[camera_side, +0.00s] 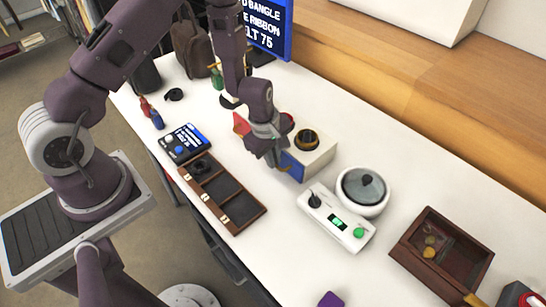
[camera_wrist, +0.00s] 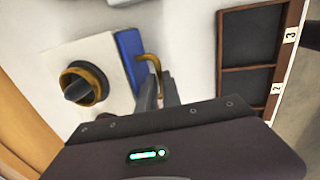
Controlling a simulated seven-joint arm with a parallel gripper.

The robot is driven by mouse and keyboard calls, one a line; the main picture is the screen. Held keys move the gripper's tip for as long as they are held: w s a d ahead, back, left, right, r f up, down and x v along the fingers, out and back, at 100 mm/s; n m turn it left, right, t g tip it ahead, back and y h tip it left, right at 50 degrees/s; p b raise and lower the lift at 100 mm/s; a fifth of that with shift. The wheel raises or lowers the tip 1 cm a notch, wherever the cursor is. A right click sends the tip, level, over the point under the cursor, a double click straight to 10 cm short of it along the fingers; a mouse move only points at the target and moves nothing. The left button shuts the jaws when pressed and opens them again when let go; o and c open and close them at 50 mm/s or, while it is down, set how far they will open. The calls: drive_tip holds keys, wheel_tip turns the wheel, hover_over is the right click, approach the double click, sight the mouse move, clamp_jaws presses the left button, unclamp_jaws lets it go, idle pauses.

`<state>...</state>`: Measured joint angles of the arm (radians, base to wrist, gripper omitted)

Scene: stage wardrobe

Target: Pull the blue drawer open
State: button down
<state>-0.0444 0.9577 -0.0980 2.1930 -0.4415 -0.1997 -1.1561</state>
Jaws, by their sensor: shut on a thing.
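The blue drawer (camera_wrist: 127,50) is the front of a small white box (camera_wrist: 103,48), with a brass handle (camera_wrist: 152,62) curving out from it. In the wrist view my gripper (camera_wrist: 158,88) has its fingers together at the handle's free end, shut on it. In the side view the drawer front (camera_side: 292,166) faces the compartment tray, and my gripper (camera_side: 274,160) is just in front of it, hiding its left part and the handle. The drawer front looks close against the box; a small gap cannot be told.
A dark knob in a brass ring (camera_side: 306,140) tops the box. A brown compartment tray (camera_side: 238,229) lies in front, with a narrow strip of white table between.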

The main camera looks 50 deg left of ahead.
idle(0.8)
drive_tip(key=s, duration=1.1)
drive_tip(key=c, duration=1.8)
unclamp_jaws()
drive_tip(key=shift+r, duration=0.4)
wheel_tip(320, 180, up, 6)
drive_tip(key=s, duration=0.1)
drive_tip(key=shift+s+r, duration=0.15)
